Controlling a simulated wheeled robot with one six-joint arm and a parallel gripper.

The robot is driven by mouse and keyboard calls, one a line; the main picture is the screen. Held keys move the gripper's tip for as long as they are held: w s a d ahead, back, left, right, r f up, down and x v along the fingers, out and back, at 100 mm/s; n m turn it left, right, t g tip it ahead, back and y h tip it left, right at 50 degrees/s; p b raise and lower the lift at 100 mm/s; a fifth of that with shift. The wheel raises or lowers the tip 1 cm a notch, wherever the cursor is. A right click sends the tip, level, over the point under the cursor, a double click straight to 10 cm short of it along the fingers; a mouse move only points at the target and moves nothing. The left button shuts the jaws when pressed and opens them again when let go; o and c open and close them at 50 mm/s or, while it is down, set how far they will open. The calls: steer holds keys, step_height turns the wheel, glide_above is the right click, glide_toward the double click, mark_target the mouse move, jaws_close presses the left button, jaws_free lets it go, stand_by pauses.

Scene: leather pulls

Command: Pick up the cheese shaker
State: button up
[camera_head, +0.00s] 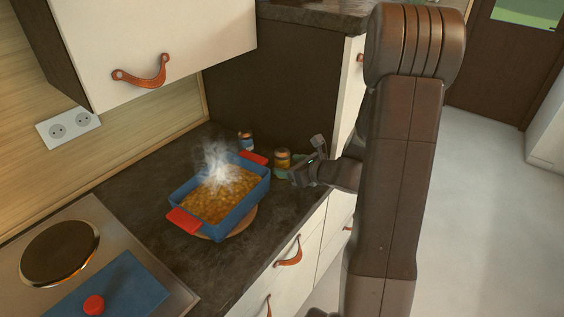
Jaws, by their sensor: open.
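Two small containers stand at the back of the dark counter. One is a short jar with a dark and orange-yellow body (282,158); the other is a blue and pale canister with a brownish top (246,141), partly hidden behind the dish. Both are small in view, and I cannot tell for sure which is the cheese shaker. My gripper (301,163) is open, just right of the jar, with its fingers towards it. I cannot tell whether they touch. No object shows held.
A blue baking dish with red handles (262,188), holding steaming food, sits on a round wooden board (238,228) left of my gripper. A hob (168,284) with a blue lid (128,290) is front left. A cream wall cabinet (190,35) hangs above. Bare counter lies left of the dish.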

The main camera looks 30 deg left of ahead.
mark_target(281, 161)
steer(key=shift+w+p+x, duration=0.15)
steer(key=shift+p+x, duration=0.2)
steer(key=shift+x, duration=0.9)
steer(key=shift+w+p+x, duration=0.2)
steer(key=shift+p+x, duration=0.1)
steer(key=shift+x, duration=1)
steer(key=shift+d+r, duration=0.1)
steer(key=shift+d, duration=0.05)
steer(key=c, duration=1.1)
steer(key=shift+r, duration=0.1)
